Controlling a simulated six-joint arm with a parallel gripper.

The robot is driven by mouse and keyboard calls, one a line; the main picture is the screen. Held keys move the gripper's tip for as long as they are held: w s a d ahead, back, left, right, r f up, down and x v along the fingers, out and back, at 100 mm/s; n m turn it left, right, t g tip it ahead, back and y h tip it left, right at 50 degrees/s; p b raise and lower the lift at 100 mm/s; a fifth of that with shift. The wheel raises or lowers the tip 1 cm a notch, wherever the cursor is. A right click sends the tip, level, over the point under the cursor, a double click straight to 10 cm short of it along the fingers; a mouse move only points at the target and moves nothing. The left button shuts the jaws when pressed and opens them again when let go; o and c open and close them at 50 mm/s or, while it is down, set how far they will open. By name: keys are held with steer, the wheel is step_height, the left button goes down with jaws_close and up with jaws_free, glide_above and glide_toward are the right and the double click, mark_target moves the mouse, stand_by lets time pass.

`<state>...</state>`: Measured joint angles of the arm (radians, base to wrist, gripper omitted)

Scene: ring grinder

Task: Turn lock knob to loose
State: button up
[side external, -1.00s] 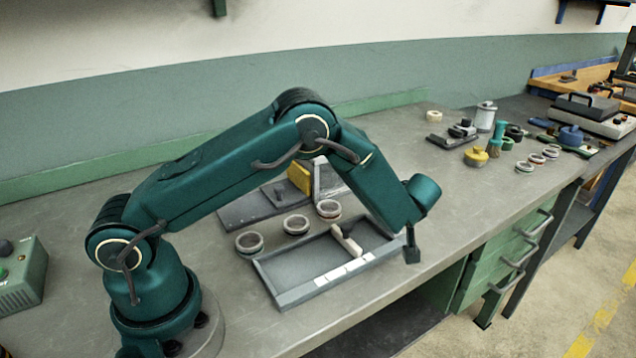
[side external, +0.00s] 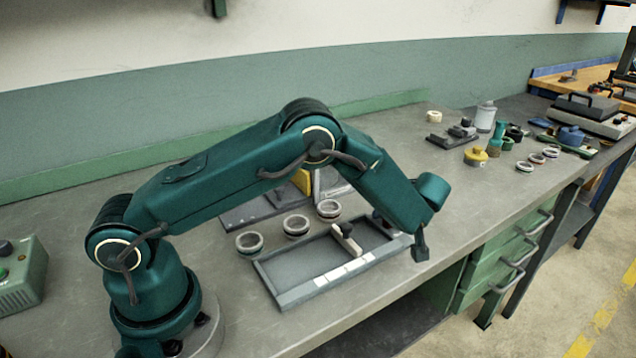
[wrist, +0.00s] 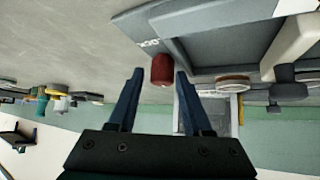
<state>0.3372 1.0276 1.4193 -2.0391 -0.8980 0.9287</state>
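My gripper (side external: 420,248) hangs past the right end of the grey tray in the side view, apart from the bench things. In the wrist view my gripper (wrist: 159,72) has its two fingers apart, with nothing gripped. A dark red cylindrical knob (wrist: 162,68) shows between the fingertips, nearer the right finger; its distance is hard to judge.
The tray (side external: 288,296) with a light-handled divider (side external: 345,238) lies at the bench's front. Several rings, such as this one (side external: 250,243), lie behind it. A control box (side external: 22,275) is at far left. Small parts and a yellow pot (side external: 475,156) stand further right.

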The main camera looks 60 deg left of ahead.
steer(key=shift+s+a+f+m, duration=0.1)
steer(key=shift+s+m, duration=0.1)
steer(key=shift+m, duration=0.2)
steer(key=shift+m+t+h, duration=0.4)
steer(key=shift+m+t, duration=0.1)
steer(key=shift+m, duration=0.1)
steer(key=shift+m+t+h, duration=0.65)
steer(key=shift+m+h, duration=0.2)
steer(key=shift+m, duration=0.5)
steer(key=shift+m+t+h, duration=0.65)
steer(key=shift+m+h, duration=0.2)
steer(key=shift+m, duration=0.5)
steer(key=v, duration=0.4)
steer(key=shift+s+d+r, duration=0.15)
steer(key=shift+d+r, duration=0.15)
steer(key=shift+r, duration=0.05)
steer(key=s+d+r+m+t+h, duration=0.1)
steer(key=d+r+t, duration=0.1)
steer(key=r, duration=0.7)
steer(key=s+d+r+m+t+h, duration=0.1)
steer(key=d+r+t+h, duration=0.1)
steer(key=r, duration=0.6)
steer(key=s+d+m+g+h, duration=0.1)
steer(key=s+m, duration=0.1)
steer(key=s, duration=0.5)
steer(key=s+d+r+m+g, duration=0.1)
steer(key=s+m, duration=0.1)
steer(key=s, duration=0.4)
steer(key=shift+s+d+r+h, duration=0.35)
steer(key=shift+s+d+h, duration=0.05)
